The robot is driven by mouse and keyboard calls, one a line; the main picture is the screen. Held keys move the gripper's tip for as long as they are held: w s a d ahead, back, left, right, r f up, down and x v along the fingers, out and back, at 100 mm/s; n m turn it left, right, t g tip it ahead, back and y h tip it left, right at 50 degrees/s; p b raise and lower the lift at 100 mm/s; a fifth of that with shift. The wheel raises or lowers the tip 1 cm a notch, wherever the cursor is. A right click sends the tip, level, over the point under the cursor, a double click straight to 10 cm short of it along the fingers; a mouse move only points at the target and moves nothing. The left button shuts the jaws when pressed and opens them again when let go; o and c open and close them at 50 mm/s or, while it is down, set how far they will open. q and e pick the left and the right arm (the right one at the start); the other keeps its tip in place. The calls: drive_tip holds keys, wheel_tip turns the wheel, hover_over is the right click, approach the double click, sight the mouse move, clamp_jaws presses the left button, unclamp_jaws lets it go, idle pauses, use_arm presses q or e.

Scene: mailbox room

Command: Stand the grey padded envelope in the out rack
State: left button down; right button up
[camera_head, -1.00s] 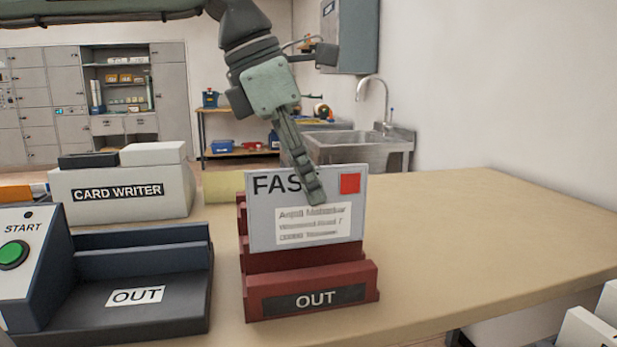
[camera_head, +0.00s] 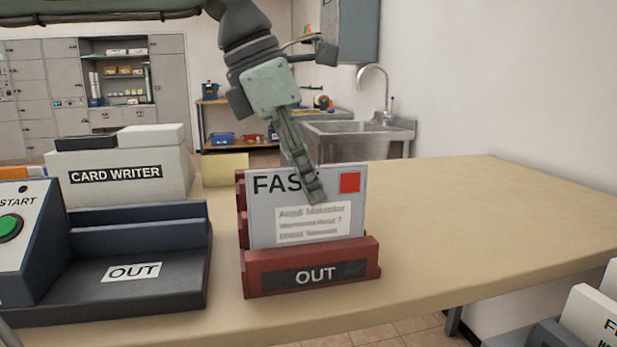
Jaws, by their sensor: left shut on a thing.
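The grey padded envelope (camera_head: 262,222) stands upright at the red out rack (camera_head: 260,284), its face with "FAST", a red square and a white address label toward me. Its lower edge is hidden behind the rack's front wall, which bears the "OUT" plate. My left gripper (camera_head: 316,192) comes down from above and is shut on the envelope's upper part, with one finger in front of its face. The other finger is hidden behind the envelope. My right gripper is not in view.
A dark tray marked "OUT" (camera_head: 175,290) with a green START button (camera_head: 10,227) is at the left. A card writer box (camera_head: 70,185) stands behind it. The tabletop (camera_head: 480,220) right of the rack is clear. White items (camera_head: 590,315) show at the lower right.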

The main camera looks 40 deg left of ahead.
sight(307, 207)
use_arm(q)
drive_tip(key=shift+f+b, duration=1.15)
drive_tip(key=shift+f, duration=0.65)
drive_tip(key=c, duration=1.6)
unclamp_jaws()
drive_tip(key=shift+f, duration=0.15)
drive_tip(key=shift+o, duration=0.2)
wheel_tip(307, 207, up, 7)
drive_tip(key=p, duration=0.6)
drive_tip(key=shift+r, duration=0.2)
